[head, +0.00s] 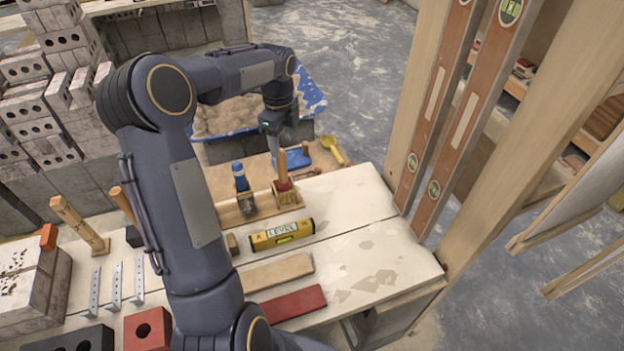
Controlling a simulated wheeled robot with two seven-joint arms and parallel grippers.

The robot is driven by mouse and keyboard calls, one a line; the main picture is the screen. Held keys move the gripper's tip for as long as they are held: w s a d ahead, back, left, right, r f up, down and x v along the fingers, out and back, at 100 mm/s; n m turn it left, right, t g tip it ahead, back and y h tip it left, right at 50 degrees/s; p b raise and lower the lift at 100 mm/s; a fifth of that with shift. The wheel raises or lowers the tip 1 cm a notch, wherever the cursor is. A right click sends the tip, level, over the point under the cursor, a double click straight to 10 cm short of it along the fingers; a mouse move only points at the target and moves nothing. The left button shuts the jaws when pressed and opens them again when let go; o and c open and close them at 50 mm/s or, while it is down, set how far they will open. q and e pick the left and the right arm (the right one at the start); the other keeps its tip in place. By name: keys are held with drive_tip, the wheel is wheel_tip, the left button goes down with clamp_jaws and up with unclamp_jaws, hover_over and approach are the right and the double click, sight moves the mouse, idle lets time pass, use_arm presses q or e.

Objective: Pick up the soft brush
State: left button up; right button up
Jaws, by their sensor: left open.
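A wooden rack (262,207) stands near the far edge of the pale worktable. Two brush-like tools stand upright in it. One has a reddish-brown wooden handle (283,172) and a yellowish lower part. The other has a blue top (239,174) and a greyish lower part. I cannot tell for sure which is the soft brush. My left gripper (279,142) points down, open, just above and behind the reddish-brown handle. Its fingertips are small and partly hidden, and I see nothing held. My right gripper is out of view.
A yellow level (281,236), a wooden float board (277,272) and a red block (293,304) lie on the table. Tall levels (436,110) lean on timber posts at right. Bricks (27,103) are stacked at left. The table's right part is clear.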

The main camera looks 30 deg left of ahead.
sight(281, 160)
use_arm(q)
drive_tip(key=f, duration=0.7)
drive_tip(key=shift+s+a+f, duration=0.1)
drive_tip(key=shift+a+f, duration=0.1)
drive_tip(key=shift+a, duration=0.1)
drive_tip(key=c, duration=1.1)
drive_tip(key=shift+o, duration=0.2)
wheel_tip(281, 160, up, 10)
drive_tip(key=shift+r, duration=0.1)
drive_tip(key=o, duration=0.4)
clamp_jaws()
